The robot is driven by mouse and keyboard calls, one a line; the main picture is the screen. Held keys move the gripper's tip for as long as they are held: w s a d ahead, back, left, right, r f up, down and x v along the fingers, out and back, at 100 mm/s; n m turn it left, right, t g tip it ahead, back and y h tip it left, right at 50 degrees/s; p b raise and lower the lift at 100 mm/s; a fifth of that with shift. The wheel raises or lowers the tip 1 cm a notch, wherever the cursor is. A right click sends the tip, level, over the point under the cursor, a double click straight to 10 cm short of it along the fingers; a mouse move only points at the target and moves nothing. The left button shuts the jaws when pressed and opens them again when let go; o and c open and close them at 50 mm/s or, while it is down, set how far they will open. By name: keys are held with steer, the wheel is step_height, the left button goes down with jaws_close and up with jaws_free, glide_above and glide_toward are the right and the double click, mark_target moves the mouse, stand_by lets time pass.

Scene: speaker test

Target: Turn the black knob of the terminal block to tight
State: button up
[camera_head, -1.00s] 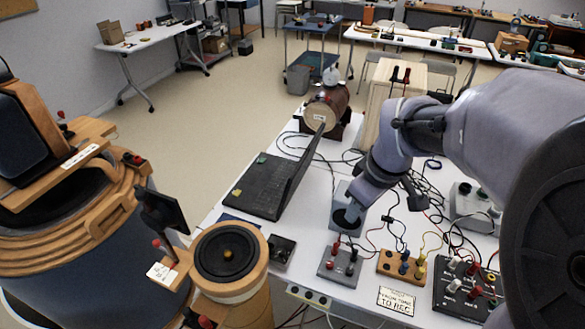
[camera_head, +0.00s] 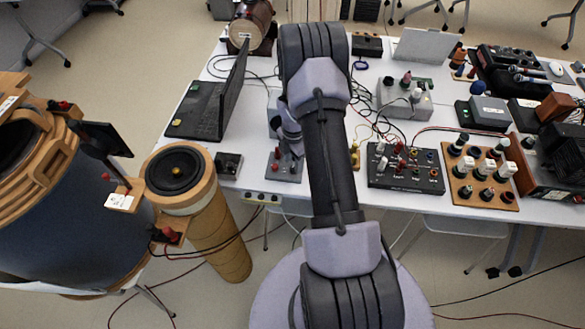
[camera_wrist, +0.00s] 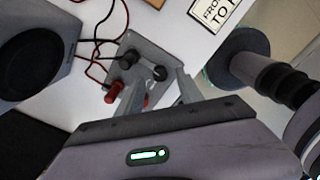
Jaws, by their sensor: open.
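The terminal block (camera_wrist: 127,66) is a small grey plate with black and red knobs. In the wrist view one black knob (camera_wrist: 158,73) lies between my gripper's two grey fingers, close to the tips. Another black knob (camera_wrist: 130,58) is to its left, with red knobs (camera_wrist: 114,90) below left. My gripper (camera_wrist: 162,80) is open; I cannot tell whether a finger touches the knob. In the head view the block (camera_head: 285,176) shows at the table's front edge, partly hidden by my arm, which also hides the fingers.
A grey speaker box (camera_wrist: 40,50) stands left of the block in the wrist view, with red and black wires between. A laptop (camera_head: 205,110) is left on the table. A black terminal board (camera_head: 405,170) and a wooden one (camera_head: 481,180) are to the right.

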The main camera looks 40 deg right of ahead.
mark_target(293, 170)
steer(key=shift+f, duration=1.35)
jaws_close()
